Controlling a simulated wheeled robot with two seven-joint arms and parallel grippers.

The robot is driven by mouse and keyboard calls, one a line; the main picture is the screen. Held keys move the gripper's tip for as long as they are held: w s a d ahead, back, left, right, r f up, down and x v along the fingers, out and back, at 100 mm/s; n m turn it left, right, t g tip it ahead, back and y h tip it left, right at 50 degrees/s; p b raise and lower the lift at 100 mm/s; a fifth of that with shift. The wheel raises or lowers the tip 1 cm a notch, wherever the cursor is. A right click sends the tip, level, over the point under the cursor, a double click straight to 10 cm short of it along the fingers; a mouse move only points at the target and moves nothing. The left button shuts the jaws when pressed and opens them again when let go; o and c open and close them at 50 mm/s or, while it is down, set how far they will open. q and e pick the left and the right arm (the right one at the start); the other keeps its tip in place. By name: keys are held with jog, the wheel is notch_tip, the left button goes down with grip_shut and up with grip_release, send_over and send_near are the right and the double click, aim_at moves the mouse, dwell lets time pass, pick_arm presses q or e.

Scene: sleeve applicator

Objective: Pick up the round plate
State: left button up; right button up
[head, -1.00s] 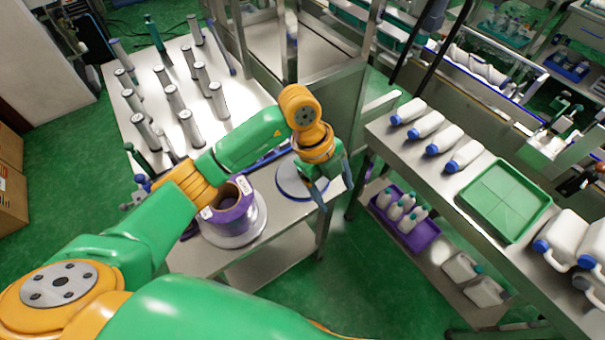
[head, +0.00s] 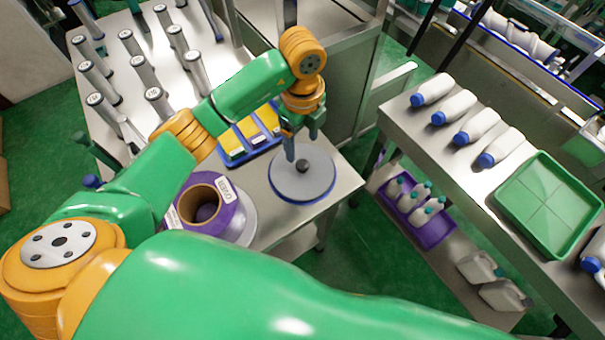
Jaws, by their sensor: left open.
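The round plate (head: 309,184) is a grey disc with a blue rim and a dark knob (head: 302,166) at its centre. It lies flat on the metal table near its right corner. My left gripper (head: 291,154) is over the plate's far side, close to the knob and pointing down. It is open, and nothing shows between its fingers. I cannot tell whether a fingertip touches the plate. My right gripper is not in view.
A purple spool (head: 222,211) on a white base stands left of the plate. A blue tray with yellow compartments (head: 236,147) lies behind it. Several metal cylinders (head: 148,75) stand at the back left. A separate bench with bottles and a green tray (head: 552,208) is at the right.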

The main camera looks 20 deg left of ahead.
aim_at(301, 163)
pick_arm(q)
jog(key=shift+w+f, duration=0.15)
jog(key=shift+f, duration=0.45)
notch_tip(301, 163, down, 4)
jog(key=p, duration=0.2)
jog(key=shift+a+p, duration=0.15)
jog(key=shift+p, duration=0.25)
jog(key=shift+s+f, duration=0.25)
jog(key=shift+f, duration=1.05)
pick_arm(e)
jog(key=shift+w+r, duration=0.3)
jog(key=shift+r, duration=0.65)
pick_arm(q)
jog(key=shift+w, duration=0.1)
grip_shut()
